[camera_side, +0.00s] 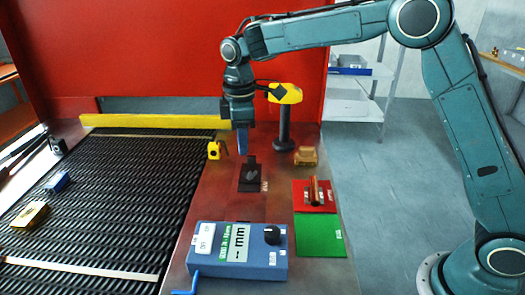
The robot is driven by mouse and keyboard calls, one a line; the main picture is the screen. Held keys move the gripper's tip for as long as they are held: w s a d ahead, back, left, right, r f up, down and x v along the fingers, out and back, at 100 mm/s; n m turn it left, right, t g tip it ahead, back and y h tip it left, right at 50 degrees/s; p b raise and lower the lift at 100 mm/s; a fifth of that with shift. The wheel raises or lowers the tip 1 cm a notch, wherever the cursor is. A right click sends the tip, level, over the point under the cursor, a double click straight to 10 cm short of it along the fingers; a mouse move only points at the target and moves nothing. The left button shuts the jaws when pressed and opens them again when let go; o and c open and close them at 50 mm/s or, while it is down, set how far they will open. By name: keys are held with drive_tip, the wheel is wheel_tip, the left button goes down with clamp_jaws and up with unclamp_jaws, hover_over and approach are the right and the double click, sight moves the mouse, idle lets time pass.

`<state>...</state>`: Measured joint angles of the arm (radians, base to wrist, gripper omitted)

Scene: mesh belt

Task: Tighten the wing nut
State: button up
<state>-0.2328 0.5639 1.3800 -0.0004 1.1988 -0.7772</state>
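My gripper (242,136) points straight down, above and slightly left of a small black fixture (251,178) on the brown-red bench. There is a gap between its tip and the fixture. A narrow blue shape shows at the gripper's tip; I cannot tell whether it is the fingers or a held piece. Whether the fingers are open or shut is too small to see. I cannot make out a wing nut with certainty anywhere in this view.
A yellow sensor head (285,93) on a black post stands close right of the gripper. A blue gauge box (238,258) sits in front. Red (327,205) and green (319,236) pads lie right. The mesh belt (115,200) at left carries blue and yellow pieces.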

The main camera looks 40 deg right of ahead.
sight(250, 175)
wheel_tip(250, 175, down, 8)
drive_tip(key=shift+f, duration=0.25)
idle(0.4)
clamp_jaws()
